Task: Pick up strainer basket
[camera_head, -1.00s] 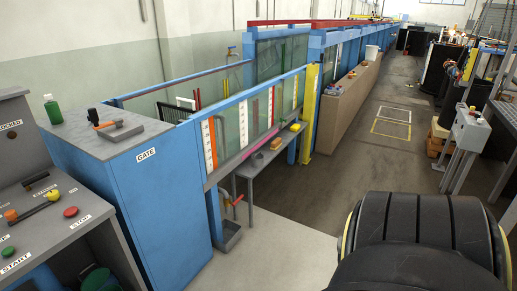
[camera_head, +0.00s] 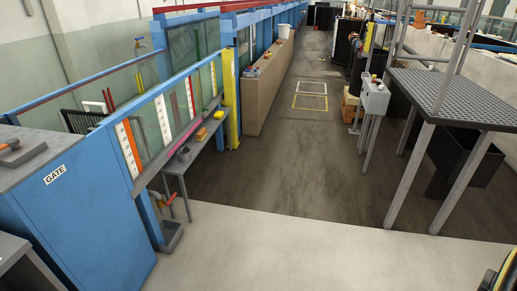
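A small dark round container (camera_head: 184,153) stands on the narrow grey bench (camera_head: 176,166) beside the glass flume. It may be the strainer basket, but it is too small for me to make out any mesh or handle.
The blue GATE cabinet (camera_head: 82,215) stands at the left, with a grey tray (camera_head: 172,236) low beside the bench. A yellow post (camera_head: 231,100) rises past the bench. A grey grated stand (camera_head: 445,98) is at the right. The floor (camera_head: 290,190) between is clear.

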